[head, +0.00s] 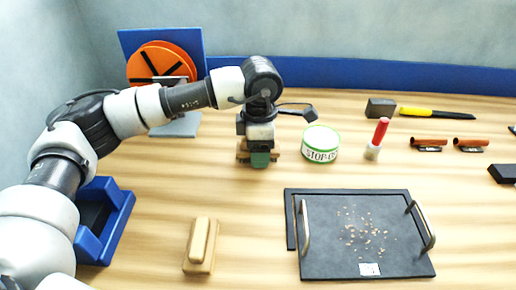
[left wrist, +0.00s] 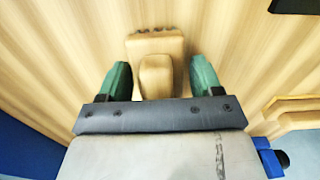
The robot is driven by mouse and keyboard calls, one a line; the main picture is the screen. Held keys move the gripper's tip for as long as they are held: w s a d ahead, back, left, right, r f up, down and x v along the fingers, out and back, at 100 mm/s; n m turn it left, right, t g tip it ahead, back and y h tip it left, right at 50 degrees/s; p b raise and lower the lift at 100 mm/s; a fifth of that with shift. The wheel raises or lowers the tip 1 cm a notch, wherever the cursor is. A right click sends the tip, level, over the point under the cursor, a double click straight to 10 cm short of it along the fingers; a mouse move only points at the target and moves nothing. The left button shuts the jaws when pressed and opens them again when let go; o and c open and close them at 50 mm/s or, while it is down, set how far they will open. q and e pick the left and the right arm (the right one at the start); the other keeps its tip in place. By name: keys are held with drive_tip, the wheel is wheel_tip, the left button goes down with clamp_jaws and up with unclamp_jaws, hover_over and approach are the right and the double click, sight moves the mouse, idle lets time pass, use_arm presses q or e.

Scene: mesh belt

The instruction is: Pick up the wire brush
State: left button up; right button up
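The wire brush, a wooden block with a raised handle and dark spots along one end, shows in the left wrist view (left wrist: 155,62). In the head view only bits of its wood (head: 242,154) show behind my left gripper (head: 260,160). That gripper points down over it and is open. In the left wrist view its green fingers (left wrist: 158,80) stand on both sides of the brush, with gaps between. I cannot tell how far the fingertips are above the table. My right gripper is not in view.
A wooden block with a grip (head: 201,246) lies nearer me. A dark tray (head: 330,265) with crumbs lies right of it, and a blue bin (head: 118,215) left. A round tin (head: 321,144) and a red-topped tube (head: 378,138) stand right of the gripper. Orange discs (head: 150,62) stand behind.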

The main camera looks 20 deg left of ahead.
use_arm(q)
drive_tip(key=c, duration=0.8)
drive_tip(key=shift+o, duration=0.2)
drive_tip(key=shift+r, duration=0.15)
drive_tip(key=shift+r, duration=0.25)
wheel_tip(320, 180, up, 4)
drive_tip(key=shift+f, duration=0.15)
drive_tip(key=w+d+r, duration=0.1)
drive_tip(key=d+r, duration=0.5)
drive_tip(key=d, duration=0.5)
drive_tip(key=shift+w+d+r+b, duration=0.2)
drive_tip(key=shift+d+r+b, duration=0.1)
drive_tip(key=shift+b, duration=0.1)
